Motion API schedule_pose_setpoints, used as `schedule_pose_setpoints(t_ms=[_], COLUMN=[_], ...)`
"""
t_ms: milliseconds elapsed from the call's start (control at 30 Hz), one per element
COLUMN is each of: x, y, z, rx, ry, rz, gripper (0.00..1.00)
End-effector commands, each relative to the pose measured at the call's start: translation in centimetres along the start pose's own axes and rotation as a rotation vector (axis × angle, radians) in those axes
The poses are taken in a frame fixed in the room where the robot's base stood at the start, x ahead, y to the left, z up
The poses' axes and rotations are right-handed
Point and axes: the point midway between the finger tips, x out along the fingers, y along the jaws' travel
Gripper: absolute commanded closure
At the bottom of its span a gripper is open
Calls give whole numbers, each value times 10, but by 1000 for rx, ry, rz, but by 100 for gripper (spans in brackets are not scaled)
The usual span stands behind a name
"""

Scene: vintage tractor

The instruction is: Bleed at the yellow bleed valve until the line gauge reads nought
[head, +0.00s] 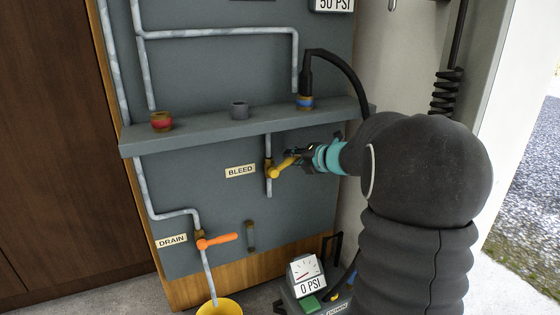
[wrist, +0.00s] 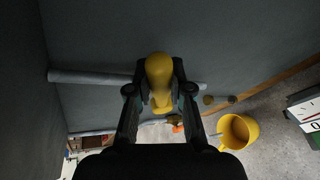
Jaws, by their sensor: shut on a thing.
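The yellow bleed valve (head: 282,168) sits on a short vertical pipe beside the BLEED label (head: 240,171), below the grey shelf. Its lever points right and slightly up, across the pipe. My gripper (head: 299,156) reaches in from the right and is shut on the lever. In the wrist view the yellow lever (wrist: 160,72) lies between the fingers of my gripper (wrist: 160,84). A display at the top (head: 333,4) reads 50 PSI; its upper part is cut off. A dial gauge low down (head: 306,275) reads 0 PSI. I cannot tell which is the line gauge.
The shelf (head: 225,130) juts out above the valve, with red, grey and blue-banded fittings. A black hose (head: 345,66) runs from the blue-banded one. An orange drain lever (head: 220,240) is lower left, above a yellow bucket (head: 219,308). A brown wooden panel stands left.

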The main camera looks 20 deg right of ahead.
Motion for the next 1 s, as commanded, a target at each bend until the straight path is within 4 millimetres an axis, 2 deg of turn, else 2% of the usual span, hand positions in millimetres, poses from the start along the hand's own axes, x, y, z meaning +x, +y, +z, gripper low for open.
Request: schedule_pose_setpoints(t_ms=[467,500,567,600,867,1000], x=[-4,-4,-4,-4,-4,-11], y=[-2,-2,-2,-2,-2,-2], z=[5,5,5,5,4,5], rx=[-12,-12,-12,-12,-11,-12], ry=[-12,-12,-12,-12,-11,-12], rz=[-9,-9,-9,-9,-9,-9], gripper=[100,73,58,54,54,54])
